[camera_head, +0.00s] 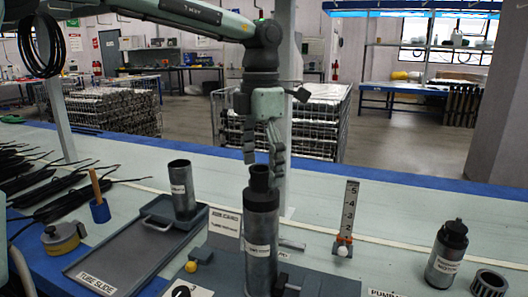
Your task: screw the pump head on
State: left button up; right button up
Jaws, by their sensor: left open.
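A tall grey metal tube (262,240) with a white label stands upright in the centre of the bench. A dark, narrower piece (260,179), which looks like the pump head, sits on top of it. I cannot tell whether it is threaded in. My left gripper (264,160) points down directly over this piece. Its fingers are apart, with the tips around or just above the top of the dark piece; contact cannot be told. The tube's lower end is partly hidden by the fixture at the front edge. My right gripper is not in view.
A shorter open tube (183,190) stands on the tube slide tray (125,250) at left. A numbered upright gauge (347,215) stands right of centre. Black cables lie far left.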

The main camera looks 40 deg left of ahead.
aim_at(261, 186)
pick_arm(q)
jog(key=shift+f, duration=2.25)
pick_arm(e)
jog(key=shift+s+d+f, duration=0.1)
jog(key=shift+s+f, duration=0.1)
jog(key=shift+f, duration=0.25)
pick_arm(q)
jog(key=c, duration=1.4)
jog(key=o, duration=0.8)
jog(key=c, duration=0.8)
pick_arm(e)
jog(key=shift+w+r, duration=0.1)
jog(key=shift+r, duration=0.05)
pick_arm(q)
jog(key=shift+o, duration=0.2)
jog(key=m, duration=0.3)
jog(key=shift+m, duration=0.3)
